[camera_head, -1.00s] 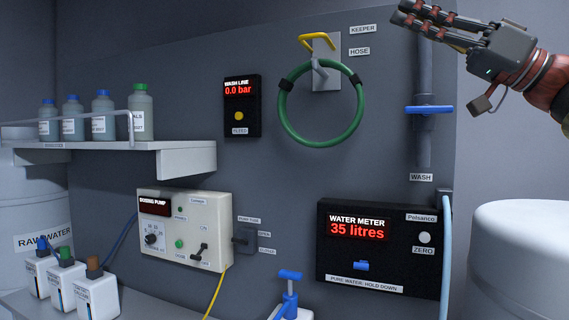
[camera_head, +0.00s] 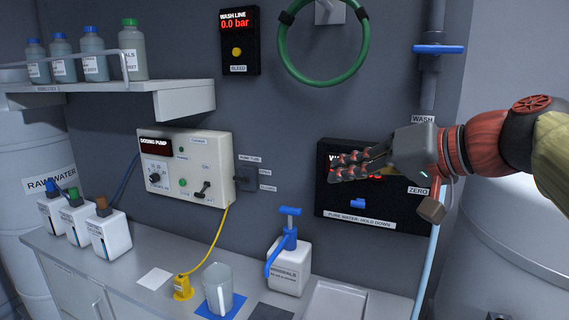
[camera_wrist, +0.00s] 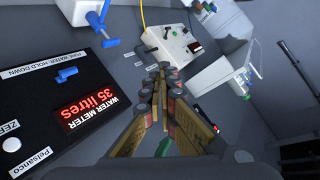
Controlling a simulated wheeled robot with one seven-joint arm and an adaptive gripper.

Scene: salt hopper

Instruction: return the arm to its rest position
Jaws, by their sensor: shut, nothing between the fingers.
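My gripper (camera_head: 352,168) is shut and empty in the head view. It is in front of the water meter (camera_head: 330,202) and covers most of its display. My red and black arm reaches in from the right edge. In the wrist view the closed fingers of my gripper (camera_wrist: 163,78) point up the picture. There the water meter (camera_wrist: 62,108) lies to the left and reads 35 litres. The dosing pump (camera_wrist: 172,45) shows beyond the fingertips. I cannot tell whether the gripper touches anything, but it looks apart from the panel.
A green hose (camera_head: 322,82) hangs on the wall panel. A blue-handled valve (camera_head: 438,49) is above the arm. A shelf (camera_head: 185,98) with bottles is at left.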

